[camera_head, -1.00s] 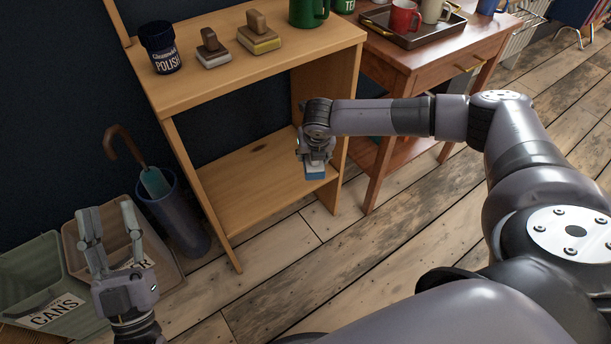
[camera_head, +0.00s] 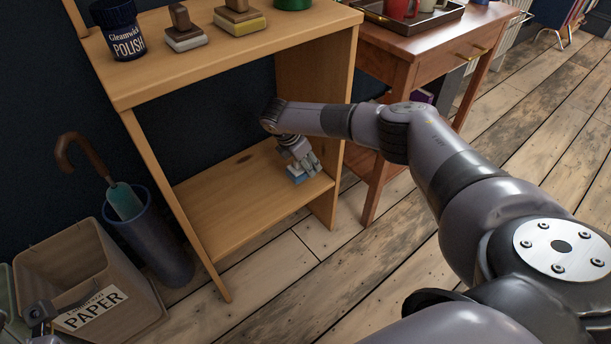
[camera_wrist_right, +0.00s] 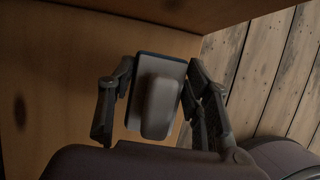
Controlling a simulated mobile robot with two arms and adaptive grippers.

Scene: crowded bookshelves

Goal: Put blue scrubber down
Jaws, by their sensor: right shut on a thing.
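The blue scrubber (camera_head: 299,175) is a small block with a blue base, at the right front part of the lower shelf (camera_head: 232,194) of the wooden shelf unit. My right gripper (camera_head: 303,167) is shut on it from above. In the right wrist view the scrubber (camera_wrist_right: 159,100) shows a rounded grey grip on a flat dark base, between the two fingers. It is at or just above the shelf board; I cannot tell whether it touches. Of my left gripper (camera_head: 40,316), only a small part shows at the lower left edge, and its jaws cannot be judged.
An umbrella stand (camera_head: 150,240) and a paper bin (camera_head: 90,290) stand at left. A red-brown table (camera_head: 425,45) stands at right. The rest of the lower shelf is bare.

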